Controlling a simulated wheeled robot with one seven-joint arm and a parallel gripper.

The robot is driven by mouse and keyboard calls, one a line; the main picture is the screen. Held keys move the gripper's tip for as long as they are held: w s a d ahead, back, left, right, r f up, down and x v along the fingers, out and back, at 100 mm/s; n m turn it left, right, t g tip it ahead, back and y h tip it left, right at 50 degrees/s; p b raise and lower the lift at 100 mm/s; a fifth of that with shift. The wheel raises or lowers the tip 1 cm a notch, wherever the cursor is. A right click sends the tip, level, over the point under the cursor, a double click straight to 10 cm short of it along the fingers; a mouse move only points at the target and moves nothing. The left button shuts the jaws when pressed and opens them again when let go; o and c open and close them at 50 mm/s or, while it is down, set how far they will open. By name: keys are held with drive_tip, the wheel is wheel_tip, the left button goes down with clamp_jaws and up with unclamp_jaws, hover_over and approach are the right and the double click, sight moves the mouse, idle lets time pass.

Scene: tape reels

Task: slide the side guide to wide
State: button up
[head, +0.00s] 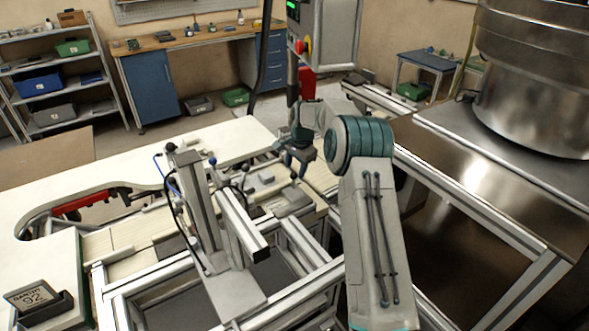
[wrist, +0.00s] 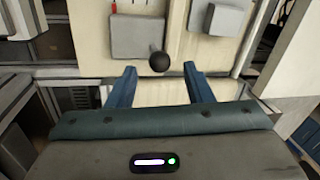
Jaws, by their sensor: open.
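What looks like the side guide is a grey block (head: 293,203) beside the conveyor lane, with a dark ball knob (head: 293,175) standing up from it. In the wrist view the grey block (wrist: 137,38) lies ahead of the fingertips, and the round knob (wrist: 159,62) shows near the tips, between their lines. My gripper (head: 299,167) is open, with two blue fingers pointing down over the lane; its fingers also show in the wrist view (wrist: 160,67). No contact with the knob is visible. A small red mark (wrist: 113,6) is above the block in the wrist view.
A second grey block (wrist: 220,20) lies right of the knob. An upright aluminium frame (head: 200,205) stands left of my gripper. A control box (head: 325,30) hangs behind, and a steel bowl (head: 535,95) stands at right.

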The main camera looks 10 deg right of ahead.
drive_tip(key=shift+w+a+f, duration=0.1)
drive_tip(key=shift+f, duration=0.6)
drive_tip(key=shift+w+a+f, duration=0.1)
drive_tip(key=shift+f, duration=0.55)
